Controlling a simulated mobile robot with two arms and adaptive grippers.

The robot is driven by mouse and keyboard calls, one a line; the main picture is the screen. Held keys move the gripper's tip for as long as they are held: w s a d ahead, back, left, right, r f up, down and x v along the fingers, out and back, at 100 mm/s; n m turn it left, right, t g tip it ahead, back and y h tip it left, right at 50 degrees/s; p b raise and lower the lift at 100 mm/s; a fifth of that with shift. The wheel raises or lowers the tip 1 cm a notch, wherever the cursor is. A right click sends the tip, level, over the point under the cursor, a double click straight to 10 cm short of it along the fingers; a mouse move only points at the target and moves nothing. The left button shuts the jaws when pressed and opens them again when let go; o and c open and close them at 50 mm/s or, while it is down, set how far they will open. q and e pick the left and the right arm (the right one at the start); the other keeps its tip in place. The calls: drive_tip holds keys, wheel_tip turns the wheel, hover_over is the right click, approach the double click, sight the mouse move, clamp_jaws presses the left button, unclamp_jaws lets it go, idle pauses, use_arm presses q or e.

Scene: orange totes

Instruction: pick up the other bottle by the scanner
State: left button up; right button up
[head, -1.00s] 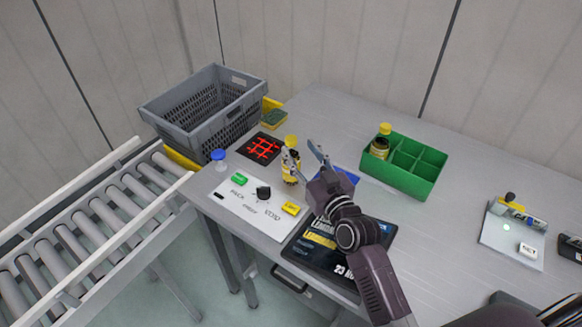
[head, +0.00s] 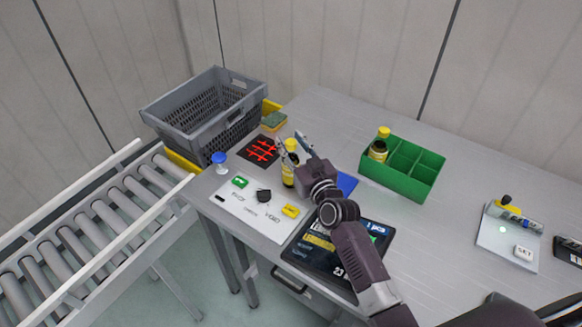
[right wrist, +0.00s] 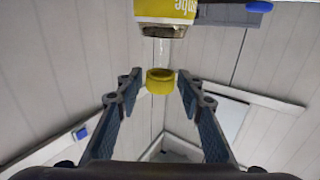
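A yellow-capped bottle (head: 288,178) with a yellow label stands upright on the table beside the scanner (head: 259,151), a black square with red glowing lines. My right gripper (head: 292,142) is open at this bottle's upper part, its fingers partly covering it. In the right wrist view the bottle's yellow cap (right wrist: 160,80) shows upside down between the two spread fingers (right wrist: 160,103), with clear gaps on both sides. Another yellow-capped bottle (head: 380,149) stands in the left part of the green divided tray (head: 415,190). My left gripper is not in view.
A grey crate (head: 205,120) stands behind the scanner. A blue-capped item (head: 219,162), a white button panel (head: 238,208) and a dark screen (head: 335,262) lie around the bottle. A roller conveyor (head: 90,225) runs at left. The table's back is clear.

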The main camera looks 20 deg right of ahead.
clamp_jaws()
drive_tip(key=shift+r, duration=0.1)
idle(0.3)
